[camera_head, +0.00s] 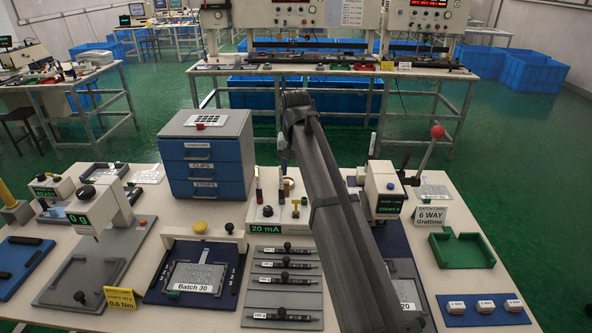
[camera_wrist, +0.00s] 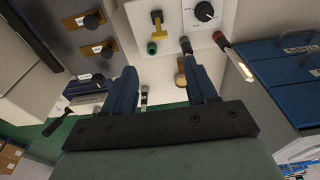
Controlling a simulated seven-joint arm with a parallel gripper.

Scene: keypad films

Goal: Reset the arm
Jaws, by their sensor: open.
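My gripper (camera_wrist: 162,72) shows in the wrist view with its two blue-grey fingers apart and nothing between them. In the head view my arm reaches from the bottom edge up over the middle of the bench, and its end is largely hidden behind the wrist. The arm's end is above the bench, near the white box reading 20 mA (camera_head: 265,228). The wrist view, turned over, shows a white box with a black dial (camera_wrist: 204,11) and a yellow handle (camera_wrist: 156,22) beyond the fingers. I see no contact with them.
A blue drawer unit (camera_head: 205,165) stands left of my arm. A grey panel with several black-knobbed strips (camera_head: 283,264) lies in front of the 20 mA box. A counter device with a red-knobbed lever (camera_head: 437,131) and a green tray (camera_head: 461,251) are at right.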

